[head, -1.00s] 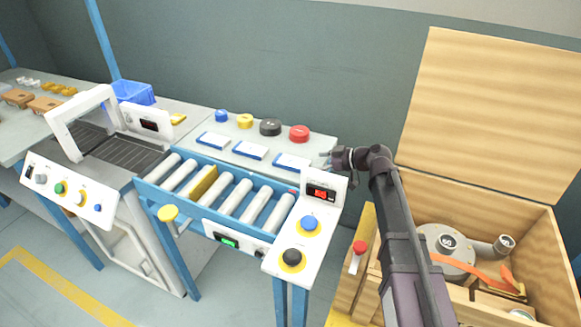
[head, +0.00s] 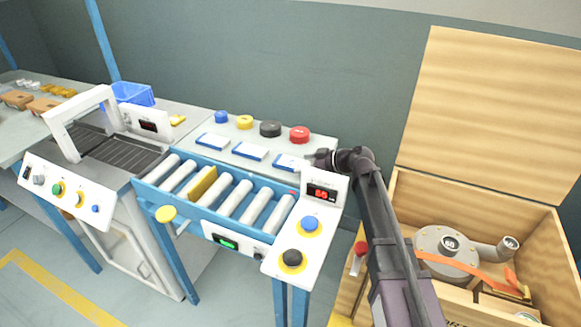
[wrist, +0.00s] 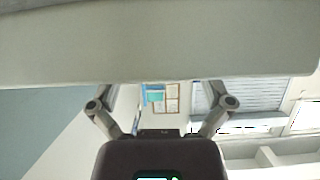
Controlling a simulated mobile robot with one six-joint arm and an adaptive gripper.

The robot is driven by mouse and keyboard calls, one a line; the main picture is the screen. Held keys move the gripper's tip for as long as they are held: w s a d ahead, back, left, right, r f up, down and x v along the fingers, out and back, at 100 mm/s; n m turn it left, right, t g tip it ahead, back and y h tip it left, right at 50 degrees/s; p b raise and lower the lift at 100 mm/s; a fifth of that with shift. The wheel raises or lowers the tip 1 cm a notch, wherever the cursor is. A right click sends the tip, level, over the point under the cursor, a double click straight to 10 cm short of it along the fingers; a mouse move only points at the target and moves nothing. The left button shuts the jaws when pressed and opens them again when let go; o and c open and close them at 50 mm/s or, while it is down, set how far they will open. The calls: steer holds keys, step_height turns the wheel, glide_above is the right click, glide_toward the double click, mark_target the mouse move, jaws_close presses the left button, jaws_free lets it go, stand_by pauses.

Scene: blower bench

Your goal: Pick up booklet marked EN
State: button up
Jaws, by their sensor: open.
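Three flat white booklets with blue edges lie in a row on the grey bench top: a left one (head: 212,141), a middle one (head: 249,151) and a right one (head: 290,162). Their lettering is too small to read, so I cannot tell which is marked EN. My gripper (head: 317,160) is at the right end of the right booklet; I cannot tell whether it touches it. In the wrist view my gripper (wrist: 160,90) has its two fingers spread apart, with nothing seen held. A broad pale surface fills the top of that view, across the fingertips.
Blue, yellow, black and red round pieces (head: 270,128) stand behind the booklets. A control box with a red display (head: 322,192) stands close in front of my gripper. A roller conveyor (head: 230,197) runs along the front. An open wooden crate (head: 555,255) holds a grey blower (head: 440,250).

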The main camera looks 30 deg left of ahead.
steer(key=shift+a+f, duration=0.15)
steer(key=shift+a, duration=0.2)
stand_by(0.3)
steer(key=c, duration=1)
